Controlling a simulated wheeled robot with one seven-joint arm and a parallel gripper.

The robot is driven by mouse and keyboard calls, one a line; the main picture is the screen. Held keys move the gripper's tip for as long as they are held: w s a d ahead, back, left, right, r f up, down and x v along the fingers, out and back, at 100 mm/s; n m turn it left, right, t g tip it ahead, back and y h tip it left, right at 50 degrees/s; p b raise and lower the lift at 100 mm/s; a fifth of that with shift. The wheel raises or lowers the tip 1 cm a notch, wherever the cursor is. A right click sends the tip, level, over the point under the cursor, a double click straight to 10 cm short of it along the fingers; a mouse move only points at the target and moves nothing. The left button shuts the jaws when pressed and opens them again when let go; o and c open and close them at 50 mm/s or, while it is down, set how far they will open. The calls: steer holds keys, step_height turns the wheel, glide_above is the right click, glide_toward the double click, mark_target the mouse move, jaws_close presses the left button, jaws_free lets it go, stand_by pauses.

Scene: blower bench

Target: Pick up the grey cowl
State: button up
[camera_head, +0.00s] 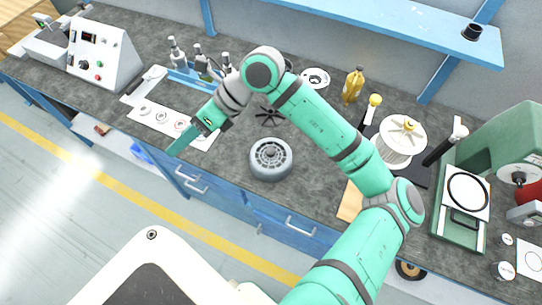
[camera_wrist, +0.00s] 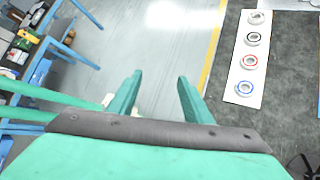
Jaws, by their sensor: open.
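The grey cowl (camera_head: 270,157), a round part with a slotted top, sits upright near the front edge of the dark bench (camera_head: 235,172). My gripper (camera_head: 174,151) is to the left of the cowl in the head view, raised over the bench's front edge and apart from it. In the wrist view my gripper (camera_wrist: 159,80) has its two green fingers spread with nothing between them. The cowl does not show in the wrist view.
A white strip with several rings (camera_head: 164,119) lies left of the cowl; the strip (camera_wrist: 250,58) also shows in the wrist view. A black spider-shaped part (camera_head: 268,116) lies behind the cowl. A white spool (camera_head: 402,138) and a green machine (camera_head: 510,150) stand to the right.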

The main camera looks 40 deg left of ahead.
steer(key=w+d+f+t+h, duration=0.3)
steer(key=w+d+f+t, duration=0.2)
steer(key=w, duration=0.4)
steer(key=t+h, duration=0.3)
glide_above(271, 151)
steer(key=shift+m, duration=0.4)
steer(key=f, duration=0.5)
steer(key=shift+s+a+f, duration=0.35)
steer(key=shift+a, duration=0.05)
steer(key=f, duration=0.4)
steer(key=shift+w+d, duration=0.35)
steer(key=shift+f, duration=0.55)
steer(key=shift+c, duration=0.7)
jaws_close()
